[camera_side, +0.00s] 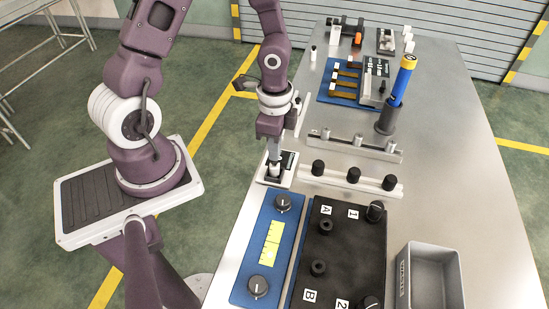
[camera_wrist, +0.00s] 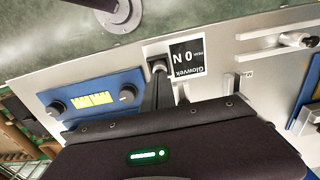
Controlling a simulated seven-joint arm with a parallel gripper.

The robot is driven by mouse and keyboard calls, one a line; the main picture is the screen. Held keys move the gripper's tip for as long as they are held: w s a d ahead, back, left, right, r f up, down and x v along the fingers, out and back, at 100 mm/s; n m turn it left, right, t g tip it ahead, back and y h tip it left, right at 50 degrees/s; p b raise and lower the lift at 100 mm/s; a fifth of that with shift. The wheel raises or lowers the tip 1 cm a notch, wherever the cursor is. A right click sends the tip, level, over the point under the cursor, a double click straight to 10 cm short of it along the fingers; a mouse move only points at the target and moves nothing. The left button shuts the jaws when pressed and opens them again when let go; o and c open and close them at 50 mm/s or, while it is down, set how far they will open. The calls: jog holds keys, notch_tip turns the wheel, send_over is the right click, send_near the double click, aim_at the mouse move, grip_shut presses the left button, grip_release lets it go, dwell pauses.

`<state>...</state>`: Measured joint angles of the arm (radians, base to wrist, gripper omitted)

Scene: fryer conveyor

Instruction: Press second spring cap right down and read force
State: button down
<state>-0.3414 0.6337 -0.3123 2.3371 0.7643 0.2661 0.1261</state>
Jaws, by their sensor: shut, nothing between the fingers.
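A small white gauge unit (camera_side: 287,180) stands at the left edge of the table. In the wrist view its dark display (camera_wrist: 187,58) reads "0 N" beside the name Glowvek, upside down. My gripper (camera_side: 274,168) is shut and empty, pointing down over this unit. Its tips are at or just above the cap; I cannot tell if they touch. To the right, a white rail (camera_side: 336,181) carries three black caps, the middle one (camera_side: 353,175) standing upright like its neighbours. My gripper is apart from them.
A blue panel (camera_side: 246,272) with two knobs and a yellow display lies in front. Beside it are a black board (camera_side: 345,250) and a grey bin (camera_side: 432,270). A grey rail (camera_side: 378,151) and a blue-yellow rod (camera_side: 400,85) in a dark holder stand behind. The table's right side is clear.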

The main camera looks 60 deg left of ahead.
jog(key=shift+f, duration=0.85)
jog(key=shift+r, duration=3.05)
jog(key=shift+w+r, duration=0.1)
jog(key=shift+r, duration=0.15)
jog(key=s+d+r+n+t, duration=0.2)
jog(key=s+r+n, duration=0.2)
jog(key=r, duration=0.6)
jog(key=s+d+r+n+t, duration=0.2)
jog(key=s+r+n, duration=0.3)
jog(key=r, duration=0.5)
jog(key=shift+s+t, duration=0.8)
jog(key=shift+s, duration=0.4)
